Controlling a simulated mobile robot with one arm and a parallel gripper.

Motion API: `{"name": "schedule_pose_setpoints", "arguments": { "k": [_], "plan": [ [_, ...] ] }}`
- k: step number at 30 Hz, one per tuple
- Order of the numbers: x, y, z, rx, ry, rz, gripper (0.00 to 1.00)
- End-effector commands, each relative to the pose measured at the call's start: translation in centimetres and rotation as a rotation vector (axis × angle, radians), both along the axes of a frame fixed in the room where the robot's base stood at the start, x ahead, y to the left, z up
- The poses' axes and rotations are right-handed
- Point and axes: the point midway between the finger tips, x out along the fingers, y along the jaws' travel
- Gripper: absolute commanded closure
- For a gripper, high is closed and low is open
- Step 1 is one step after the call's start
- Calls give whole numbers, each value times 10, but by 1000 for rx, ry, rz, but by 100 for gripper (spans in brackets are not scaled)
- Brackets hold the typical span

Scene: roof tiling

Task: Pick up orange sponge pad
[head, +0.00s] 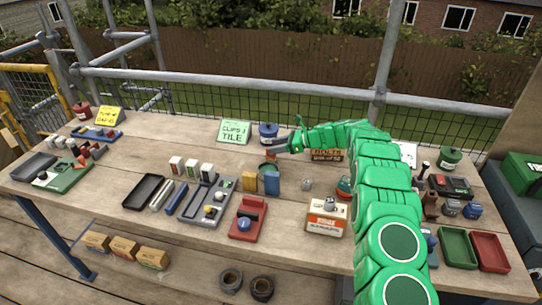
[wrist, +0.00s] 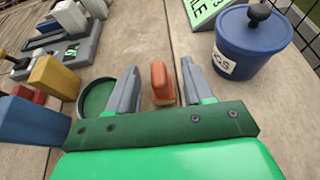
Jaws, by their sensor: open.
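The orange sponge pad (wrist: 162,84) is a small upright orange-brown block standing on the wooden bench. In the wrist view it sits between the two grey fingers of my gripper (wrist: 158,68), with a gap showing on each side. My gripper is open and holds nothing. In the head view my green arm reaches in from the right, and my gripper (head: 290,145) is low near the back of the bench. The pad is hard to make out there beside the fingers.
A round green dish (wrist: 97,97) is close to the left finger. A blue lidded pot (wrist: 240,48) stands at the right, and a green-white sign (wrist: 203,10) behind. Yellow (wrist: 52,76) and blue (wrist: 28,120) blocks stand left.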

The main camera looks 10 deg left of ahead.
Motion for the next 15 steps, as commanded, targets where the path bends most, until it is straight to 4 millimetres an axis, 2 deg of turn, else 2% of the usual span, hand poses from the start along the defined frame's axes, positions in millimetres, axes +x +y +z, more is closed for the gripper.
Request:
{"name": "schedule_pose_setpoints", "arguments": {
  "k": [10,15],
  "plan": [
    [-4,36,-23,-2,2,-1,49],
    [-4,42,-25,-2,1,-2,49]
  ]
}}
